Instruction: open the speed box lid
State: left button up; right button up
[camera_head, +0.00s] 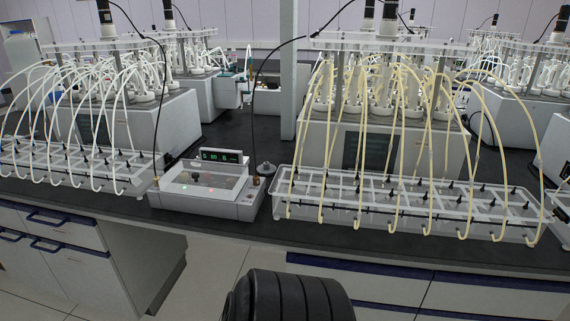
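The speed box (222,207) is a low white-grey box on the dark bench, left of the middle of the head view. Its clear lid (196,176) lies over the top, and small red and green lights show through it. The lid looks down, but its edges are hard to make out. A small display with green digits (221,155) stands at the back of the box. Neither of my grippers is in view, and nothing touches the box.
Clear racks with white tubes (75,170) and yellow tubes (420,205) flank the box closely. Grey reactor units (385,145) stand behind them. The floor (215,265) in front is partly clear.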

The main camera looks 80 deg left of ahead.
aim_at(165, 184)
jog(key=u, duration=3.35)
